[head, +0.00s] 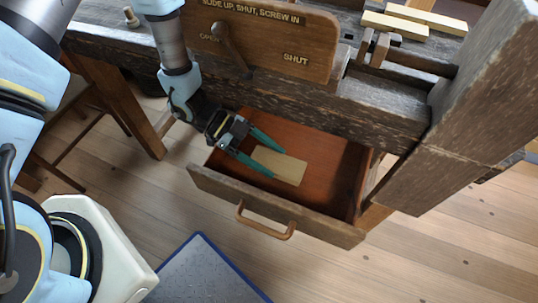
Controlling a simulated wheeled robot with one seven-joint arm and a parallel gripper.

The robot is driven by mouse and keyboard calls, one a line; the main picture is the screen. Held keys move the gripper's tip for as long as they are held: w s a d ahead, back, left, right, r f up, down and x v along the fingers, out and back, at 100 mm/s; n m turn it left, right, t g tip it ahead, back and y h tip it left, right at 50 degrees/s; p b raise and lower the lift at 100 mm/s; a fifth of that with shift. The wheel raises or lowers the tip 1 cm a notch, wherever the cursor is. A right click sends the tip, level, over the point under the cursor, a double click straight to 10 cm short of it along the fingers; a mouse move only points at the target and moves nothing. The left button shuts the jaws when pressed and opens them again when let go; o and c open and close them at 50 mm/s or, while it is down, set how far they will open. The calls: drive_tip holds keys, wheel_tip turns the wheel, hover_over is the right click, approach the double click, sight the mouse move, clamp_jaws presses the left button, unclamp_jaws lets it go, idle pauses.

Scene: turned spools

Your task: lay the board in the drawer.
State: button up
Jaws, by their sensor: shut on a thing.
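The drawer (338,190) is pulled out under the workbench, with a reddish-brown inside and a wooden bar handle (266,228) on its front. My gripper (279,164) is over the left part of the drawer, its two green fingers pointing to the right. It is shut on the board (284,167), a small flat pale piece of wood lying between the fingers. The board appears level and within the drawer's outline. I cannot tell whether it touches the drawer floor.
The bench (385,113) stands above the drawer's back, with an upright sign panel (275,42) and lever (230,45). Pale wood strips (395,24) lie on top. A thick wooden post (470,110) stands at the right. A blue-edged mat (205,275) lies on the floor.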

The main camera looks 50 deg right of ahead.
drive_tip(key=shift+f+b, duration=0.4)
drive_tip(key=shift+f, duration=0.2)
drive_tip(key=o, duration=1.3)
drive_tip(key=shift+r, duration=0.1)
drive_tip(key=shift+r, duration=0.25)
drive_tip(key=b+v, duration=0.1)
drive_tip(key=v, duration=1.1)
drive_tip(key=shift+r, duration=0.3)
